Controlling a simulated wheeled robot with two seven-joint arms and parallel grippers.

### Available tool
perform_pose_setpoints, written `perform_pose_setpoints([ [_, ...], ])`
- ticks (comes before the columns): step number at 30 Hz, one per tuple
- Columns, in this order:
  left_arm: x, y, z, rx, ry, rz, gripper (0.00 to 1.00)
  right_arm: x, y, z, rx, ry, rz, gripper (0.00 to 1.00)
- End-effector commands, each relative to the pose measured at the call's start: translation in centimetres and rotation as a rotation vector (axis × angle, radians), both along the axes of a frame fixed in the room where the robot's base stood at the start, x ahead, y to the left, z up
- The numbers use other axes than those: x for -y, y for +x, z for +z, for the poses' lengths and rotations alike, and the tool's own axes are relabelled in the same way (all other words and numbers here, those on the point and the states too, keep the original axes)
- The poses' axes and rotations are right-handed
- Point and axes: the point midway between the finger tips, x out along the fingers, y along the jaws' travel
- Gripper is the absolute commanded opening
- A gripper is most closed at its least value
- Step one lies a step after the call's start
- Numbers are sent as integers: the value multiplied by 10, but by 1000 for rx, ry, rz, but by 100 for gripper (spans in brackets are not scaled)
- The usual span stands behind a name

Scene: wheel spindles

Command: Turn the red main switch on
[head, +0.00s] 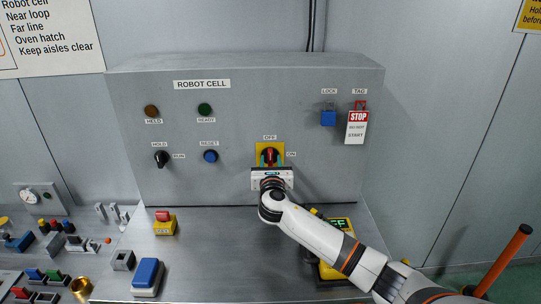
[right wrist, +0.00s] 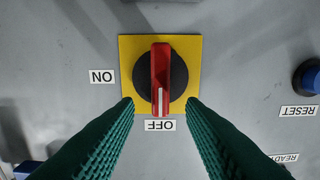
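The red main switch (head: 269,154) sits on a yellow square plate on the grey ROBOT CELL panel. In the right wrist view the red handle (right wrist: 160,72) crosses a black round base, and its white mark points at the OFF label (right wrist: 160,125). The ON label (head: 291,154) is to the right of the switch in the head view. My right gripper (head: 270,163) is in front of the switch. Its green fingers (right wrist: 160,104) are open, one on each side of the handle's marked end, with gaps to the handle. My left gripper is not in view.
A blue padlock (head: 328,118) and a STOP tag (head: 357,127) hang at the panel's upper right. The HOLD/RUN knob (head: 161,159) and blue RESET button (head: 210,156) are to the left. A red-and-yellow stop box (head: 164,224) stands on the ledge below.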

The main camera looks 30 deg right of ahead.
Motion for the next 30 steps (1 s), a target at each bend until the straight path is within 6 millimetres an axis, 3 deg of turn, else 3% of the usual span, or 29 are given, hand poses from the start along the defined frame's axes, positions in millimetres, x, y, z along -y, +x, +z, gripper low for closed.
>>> perform_pose_setpoints([
  [7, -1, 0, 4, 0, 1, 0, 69, 13, 22, 0, 0, 0, 0, 36],
  [19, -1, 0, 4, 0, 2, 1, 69, 16, 27, 0, 1, 1, 1, 36],
  [26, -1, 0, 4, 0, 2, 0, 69, 16, 26, 0, 1, 1, 1, 0],
  [30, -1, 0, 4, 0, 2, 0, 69, 16, 26, -1, 1, 2, 1, 0],
])
